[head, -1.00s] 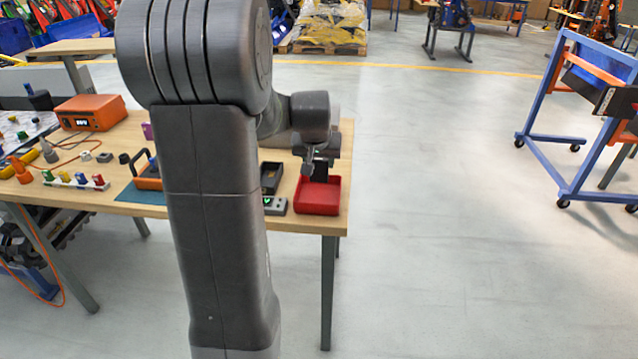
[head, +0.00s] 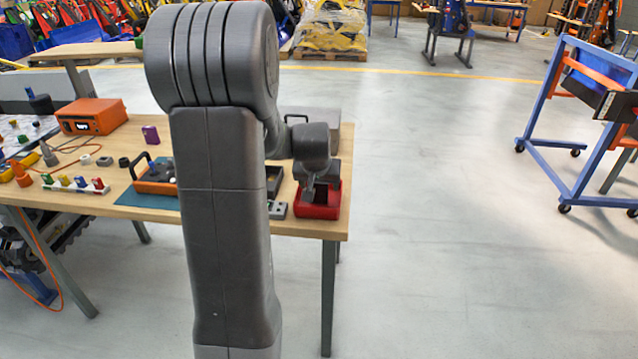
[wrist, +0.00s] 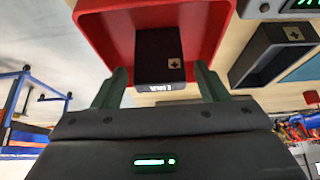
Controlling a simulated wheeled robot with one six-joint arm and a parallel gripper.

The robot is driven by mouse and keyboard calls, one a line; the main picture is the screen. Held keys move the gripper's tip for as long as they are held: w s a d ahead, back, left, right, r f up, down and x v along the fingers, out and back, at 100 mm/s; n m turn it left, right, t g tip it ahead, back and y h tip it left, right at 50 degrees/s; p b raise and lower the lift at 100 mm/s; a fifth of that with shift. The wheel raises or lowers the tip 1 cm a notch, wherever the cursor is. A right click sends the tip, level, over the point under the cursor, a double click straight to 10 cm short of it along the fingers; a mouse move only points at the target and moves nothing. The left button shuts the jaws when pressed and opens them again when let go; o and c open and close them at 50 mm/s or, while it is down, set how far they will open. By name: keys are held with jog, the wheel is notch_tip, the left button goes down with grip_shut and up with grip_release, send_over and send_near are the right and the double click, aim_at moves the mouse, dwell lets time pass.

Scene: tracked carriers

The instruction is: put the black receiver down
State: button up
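The black receiver (wrist: 159,55) is a dark box with a small pale plus mark and a small lit label on its near end. In the wrist view it lies within the outline of the red tray (wrist: 105,35). My gripper (wrist: 162,72) has its two green-grey fingers spread on either side of the receiver, with a narrow gap showing at each side. In the head view the red tray (head: 318,212) is at the table's right front corner, and my gripper (head: 322,190) is down over it. Whether the receiver touches the tray floor is hard to tell.
A black open bin (wrist: 272,52) stands beside the red tray, with a grey device (head: 277,210) with a green display in front. An orange tool caddy (head: 155,182) stands further left on the wooden table. Open floor lies right of the table.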

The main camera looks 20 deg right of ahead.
jog(key=shift+s+r, duration=0.1)
jog(key=shift+r, duration=0.4)
jog(key=p+v, duration=0.1)
jog(key=v, duration=1)
jog(key=shift+s, duration=0.15)
jog(key=shift+a+r, duration=0.1)
